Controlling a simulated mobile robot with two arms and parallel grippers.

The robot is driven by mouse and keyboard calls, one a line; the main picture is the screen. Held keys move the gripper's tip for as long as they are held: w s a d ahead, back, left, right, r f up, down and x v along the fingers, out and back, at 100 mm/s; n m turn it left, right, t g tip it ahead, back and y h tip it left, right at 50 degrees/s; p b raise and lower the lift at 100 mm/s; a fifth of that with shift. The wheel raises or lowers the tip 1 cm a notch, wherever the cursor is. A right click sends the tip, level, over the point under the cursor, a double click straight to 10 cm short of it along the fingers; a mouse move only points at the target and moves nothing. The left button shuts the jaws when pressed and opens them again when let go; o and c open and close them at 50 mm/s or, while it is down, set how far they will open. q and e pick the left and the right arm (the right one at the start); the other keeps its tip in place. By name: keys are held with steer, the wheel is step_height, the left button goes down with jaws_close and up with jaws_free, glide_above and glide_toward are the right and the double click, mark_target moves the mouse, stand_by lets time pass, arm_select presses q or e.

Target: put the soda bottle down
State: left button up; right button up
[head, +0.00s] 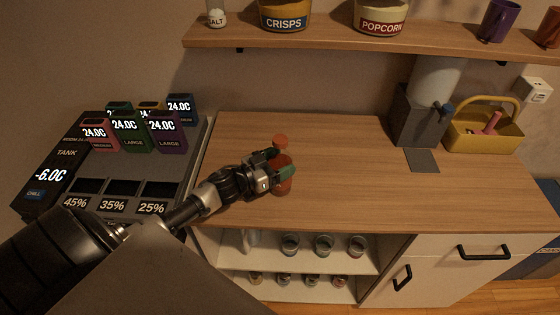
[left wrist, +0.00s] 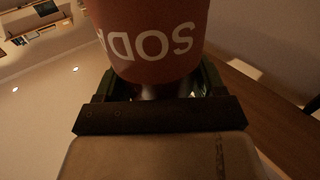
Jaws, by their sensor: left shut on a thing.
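The soda bottle (head: 282,176) is reddish-orange with an orange cap, and my left gripper (head: 276,172) is shut around its body. In the head view the bottle is upright over the left part of the wooden counter (head: 340,150). I cannot tell whether its base touches the counter. In the left wrist view the bottle (left wrist: 152,40) fills the top middle, with its white SODA lettering upside down, between the fingers. The gripper hides part of the bottle in the head view. My right gripper is not in view.
A chiller (head: 40,190) with several temperature-marked containers stands left of the counter. A grey dispenser (head: 412,115) and a yellow basket (head: 485,135) stand at the back right. A shelf (head: 340,40) runs above. The counter's middle is clear.

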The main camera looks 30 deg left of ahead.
arm_select(q)
steer(key=o, duration=1.2)
steer(key=shift+r, duration=0.2)
steer(key=shift+s+a+f, duration=0.15)
steer(key=shift+s+f, duration=0.05)
steer(key=shift+s, duration=0.1)
steer(key=b+v, duration=0.2)
steer(key=v, duration=0.9)
steer(key=shift+s+r, duration=0.15)
steer(key=shift+r, duration=0.05)
steer(key=shift+s+a, duration=0.1)
